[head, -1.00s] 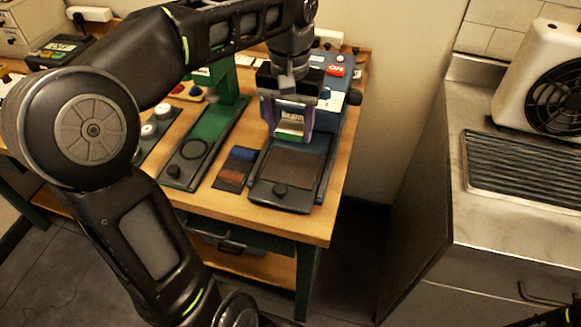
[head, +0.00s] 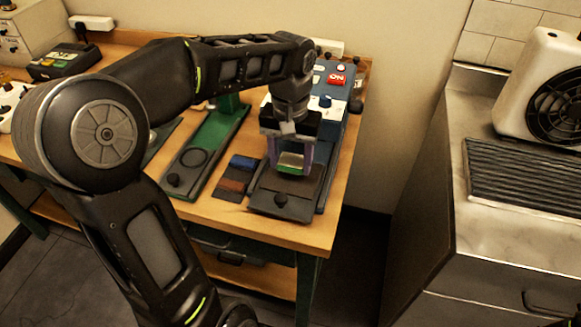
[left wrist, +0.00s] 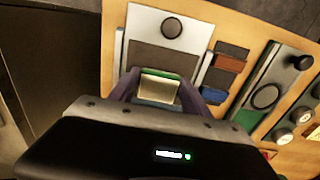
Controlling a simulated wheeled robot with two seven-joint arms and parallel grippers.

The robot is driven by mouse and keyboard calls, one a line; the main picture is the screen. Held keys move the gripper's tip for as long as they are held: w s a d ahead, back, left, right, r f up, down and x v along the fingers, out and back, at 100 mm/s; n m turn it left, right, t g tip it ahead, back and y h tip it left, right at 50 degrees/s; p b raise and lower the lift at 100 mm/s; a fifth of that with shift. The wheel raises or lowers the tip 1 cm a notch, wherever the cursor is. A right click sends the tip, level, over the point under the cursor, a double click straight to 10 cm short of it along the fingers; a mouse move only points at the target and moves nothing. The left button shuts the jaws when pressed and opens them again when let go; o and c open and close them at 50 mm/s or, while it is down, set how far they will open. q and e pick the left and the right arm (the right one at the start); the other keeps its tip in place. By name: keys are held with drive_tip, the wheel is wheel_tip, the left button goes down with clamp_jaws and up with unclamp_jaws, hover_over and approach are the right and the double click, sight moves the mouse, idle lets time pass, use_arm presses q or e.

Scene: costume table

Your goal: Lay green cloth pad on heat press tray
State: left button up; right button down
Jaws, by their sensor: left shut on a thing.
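My left gripper (head: 288,165) is shut on the green cloth pad (head: 290,161), a small block with a pale face and a green edge. In the left wrist view, the pad (left wrist: 159,88) sits between the two fingertips (left wrist: 158,92). The heat press tray (head: 281,208) is a dark flat plate with a round knob at its front end, at the right side of the wooden table. The pad is over the back part of the tray; I cannot tell whether it touches it. The tray also shows in the left wrist view (left wrist: 198,30), beyond the pad. My right gripper is not in view.
Blue and brown swatches (head: 232,184) lie left of the tray. A green press base (head: 212,152) stands further left. The blue press body (head: 334,122) with a red switch is behind. A metal counter with a fan heater (head: 545,85) stands right, across a gap.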

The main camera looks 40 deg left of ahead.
sight(290, 165)
use_arm(q)
wheel_tip(290, 165, down, 3)
drive_tip(key=shift+r, duration=0.1)
drive_tip(key=shift+f, duration=0.25)
drive_tip(key=o, duration=1.3)
drive_tip(key=shift+r, duration=0.1)
drive_tip(key=shift+o, duration=0.2)
drive_tip(key=shift+r, duration=0.1)
